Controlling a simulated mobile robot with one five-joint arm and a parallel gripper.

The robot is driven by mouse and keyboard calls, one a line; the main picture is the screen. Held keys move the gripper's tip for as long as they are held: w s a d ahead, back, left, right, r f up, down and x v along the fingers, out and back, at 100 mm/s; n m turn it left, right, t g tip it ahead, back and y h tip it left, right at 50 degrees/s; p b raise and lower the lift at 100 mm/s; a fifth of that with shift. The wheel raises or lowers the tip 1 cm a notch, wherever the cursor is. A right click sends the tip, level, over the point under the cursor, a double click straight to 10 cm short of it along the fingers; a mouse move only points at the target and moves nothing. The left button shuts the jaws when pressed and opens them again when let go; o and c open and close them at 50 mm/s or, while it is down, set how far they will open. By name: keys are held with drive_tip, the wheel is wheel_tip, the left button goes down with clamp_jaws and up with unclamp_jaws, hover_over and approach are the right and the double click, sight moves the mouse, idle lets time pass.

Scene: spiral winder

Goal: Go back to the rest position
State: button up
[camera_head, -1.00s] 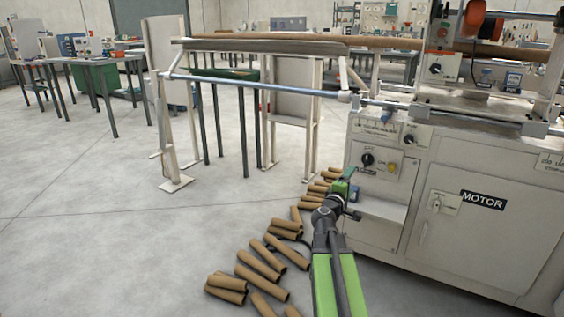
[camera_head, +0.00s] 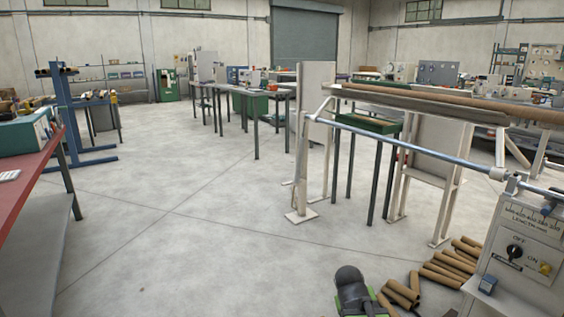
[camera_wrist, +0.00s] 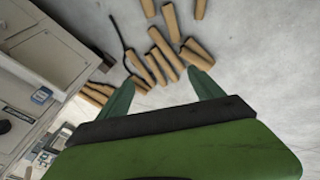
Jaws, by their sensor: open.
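My gripper (camera_wrist: 161,78) shows in the wrist view with its two green fingers apart and nothing between them. It points down toward the floor, where brown cardboard tubes (camera_wrist: 163,66) lie beyond the fingertips. In the head view, a dark joint of my arm shows at the bottom edge, right of centre; the fingers cannot be made out there. The tubes also lie there in a loose pile (camera_head: 442,270) to the right of my arm, beside the machine.
The winder's control cabinet (camera_head: 520,262) stands at the right edge. Its long rail (camera_head: 420,152) and white support frame (camera_head: 302,212) reach across the right half. A red-topped table (camera_head: 28,165) is at the left edge. Open grey floor (camera_head: 190,210) fills the middle and left.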

drive_tip(key=s+a+g+y+p, duration=0.2)
drive_tip(key=s+a+g+y, duration=0.2)
drive_tip(key=s+a, duration=0.35)
wheel_tip(320, 180, up, 36)
drive_tip(key=p, duration=3.6)
drive_tip(key=shift+s+f+m, duration=0.15)
drive_tip(key=shift+f+m, duration=0.05)
drive_tip(key=shift+m, duration=0.1)
drive_tip(key=shift+d, duration=0.1)
